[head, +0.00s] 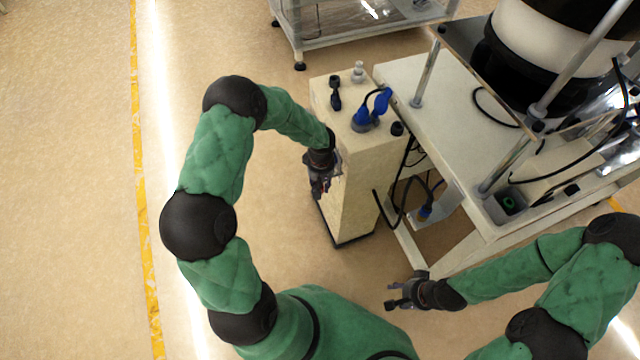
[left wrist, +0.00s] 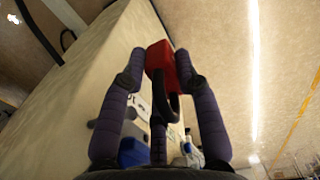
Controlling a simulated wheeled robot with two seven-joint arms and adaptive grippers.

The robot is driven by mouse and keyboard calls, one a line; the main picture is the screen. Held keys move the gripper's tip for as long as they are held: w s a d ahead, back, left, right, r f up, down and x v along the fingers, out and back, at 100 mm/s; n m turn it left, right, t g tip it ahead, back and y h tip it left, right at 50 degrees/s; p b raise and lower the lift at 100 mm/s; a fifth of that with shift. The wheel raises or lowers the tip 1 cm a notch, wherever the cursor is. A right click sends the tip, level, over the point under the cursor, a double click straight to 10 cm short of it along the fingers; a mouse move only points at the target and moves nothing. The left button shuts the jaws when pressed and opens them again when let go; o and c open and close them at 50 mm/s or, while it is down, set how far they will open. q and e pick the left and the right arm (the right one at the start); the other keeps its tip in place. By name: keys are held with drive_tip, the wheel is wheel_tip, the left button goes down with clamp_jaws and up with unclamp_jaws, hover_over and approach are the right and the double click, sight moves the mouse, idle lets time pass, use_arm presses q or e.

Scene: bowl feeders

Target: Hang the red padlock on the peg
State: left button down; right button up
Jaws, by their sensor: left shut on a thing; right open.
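The red padlock (left wrist: 159,57) shows in the left wrist view, its red body between my left fingertips and its dark shackle pointing toward the palm. My left gripper (left wrist: 162,66) is shut on it. In the head view my left gripper (head: 320,186) is beside the near left face of the beige cabinet (head: 362,185), below its top, and I cannot make out the padlock there. I cannot clearly identify the peg in either view. My right gripper (head: 402,296) is open and empty, low in front of the machine bench.
The cabinet top carries a blue device (head: 370,112), a black knobbed part (head: 335,92), a pale knobbed part (head: 358,72) and a black knob (head: 397,129). The white bench (head: 445,125) adjoins on the right, with dark cables hanging below. The floor at left is clear.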

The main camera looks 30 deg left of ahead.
use_arm(q)
drive_tip(key=shift+w+d+b, duration=0.3)
drive_tip(key=shift+w+d, duration=0.4)
drive_tip(key=shift+w, duration=0.15)
idle(0.9)
drive_tip(key=shift+s+a+r, duration=0.3)
drive_tip(key=shift+s+a, duration=0.45)
drive_tip(key=shift+s, duration=0.2)
idle(0.4)
idle(0.8)
drive_tip(key=shift+w+d+b, duration=0.4)
drive_tip(key=shift+w+d, duration=0.4)
drive_tip(key=shift+w, duration=0.15)
idle(1.1)
drive_tip(key=shift+s+a, duration=0.1)
drive_tip(key=shift+a, duration=0.05)
drive_tip(key=s+a, duration=0.4)
drive_tip(key=s, duration=0.1)
idle(1.3)
drive_tip(key=shift+a, duration=0.15)
